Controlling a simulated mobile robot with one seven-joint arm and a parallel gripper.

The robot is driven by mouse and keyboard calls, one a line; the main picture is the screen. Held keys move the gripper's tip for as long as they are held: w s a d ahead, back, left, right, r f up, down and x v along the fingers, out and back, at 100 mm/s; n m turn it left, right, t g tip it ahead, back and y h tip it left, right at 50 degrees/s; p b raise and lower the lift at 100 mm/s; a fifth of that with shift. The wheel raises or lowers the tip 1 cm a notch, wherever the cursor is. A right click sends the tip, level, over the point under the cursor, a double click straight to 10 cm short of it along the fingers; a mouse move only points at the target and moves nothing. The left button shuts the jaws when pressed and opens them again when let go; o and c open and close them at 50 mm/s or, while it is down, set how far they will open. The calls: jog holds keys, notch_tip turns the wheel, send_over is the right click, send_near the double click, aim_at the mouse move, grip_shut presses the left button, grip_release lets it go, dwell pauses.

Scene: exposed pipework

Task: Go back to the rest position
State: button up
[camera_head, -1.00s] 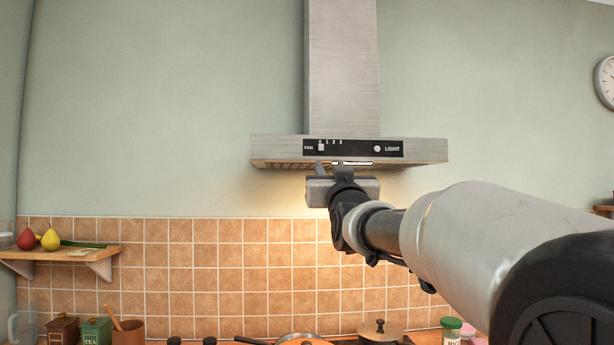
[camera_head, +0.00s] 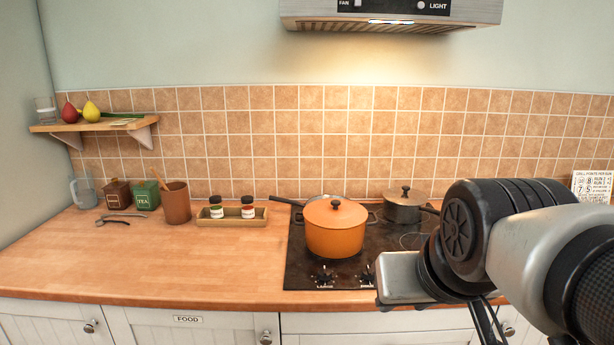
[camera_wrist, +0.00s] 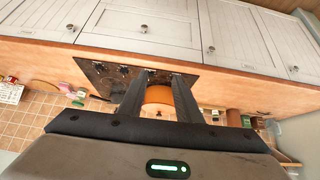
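My gripper (camera_head: 402,278) is in front of the hob at the lower right of the head view, its fingers hidden there. In the wrist view, its two dark fingers (camera_wrist: 158,85) are spread with a gap between them and hold nothing. The orange pot (camera_wrist: 160,97) shows beyond that gap, apart from the fingers. The metal range hood (camera_head: 390,14) is at the top of the head view, well away from my gripper, with its light lit.
The orange pot (camera_head: 335,230) and a grey lidded pot (camera_head: 404,208) stand on the black hob (camera_head: 300,262). Jars, tins and a wooden pot (camera_head: 177,203) line the counter's back left. The wooden counter (camera_head: 150,262) is clear at front left. A shelf (camera_head: 95,126) juts out at left.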

jog(key=s+f+g, duration=0.2)
jog(key=s+f, duration=0.2)
jog(key=s, duration=0.2)
notch_tip(320, 180, up, 15)
jog(key=p, duration=1.4)
jog(key=shift+w+p, duration=0.3)
jog(key=shift+d+f, duration=0.1)
jog(key=shift+f, duration=0.05)
dwell(1.7)
